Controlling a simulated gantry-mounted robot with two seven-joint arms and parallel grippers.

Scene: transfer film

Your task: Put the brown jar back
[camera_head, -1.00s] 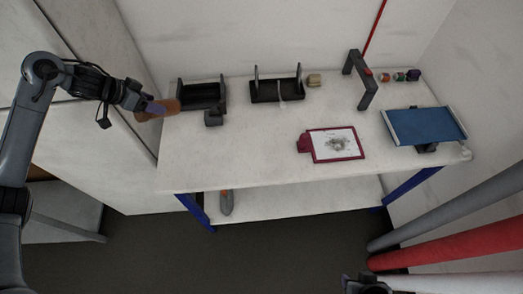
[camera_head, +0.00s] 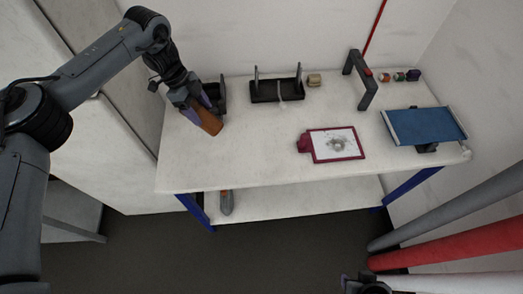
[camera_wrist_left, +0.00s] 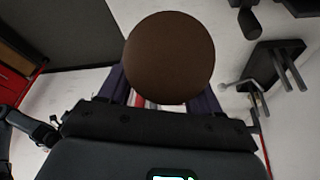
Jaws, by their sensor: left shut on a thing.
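The brown jar (camera_head: 206,121) is held in my left gripper (camera_head: 195,106) above the left end of the white table, just in front of a black holder. It is tilted, with its lower end toward the front right. In the left wrist view the round brown end of the jar (camera_wrist_left: 169,58) fills the space between the two fingers, hiding most of the grip. I cannot tell whether the jar touches the table. A part of my right arm shows at the bottom edge of the head view, but its fingers cannot be made out.
The black holder (camera_head: 219,88) stands behind the jar, partly hidden by my arm. A second black rack (camera_head: 264,93) stands to its right. A red-framed clipboard (camera_head: 316,157), a blue tray (camera_head: 427,126) and a dark stand (camera_head: 368,95) lie further right. The front-left tabletop is bare.

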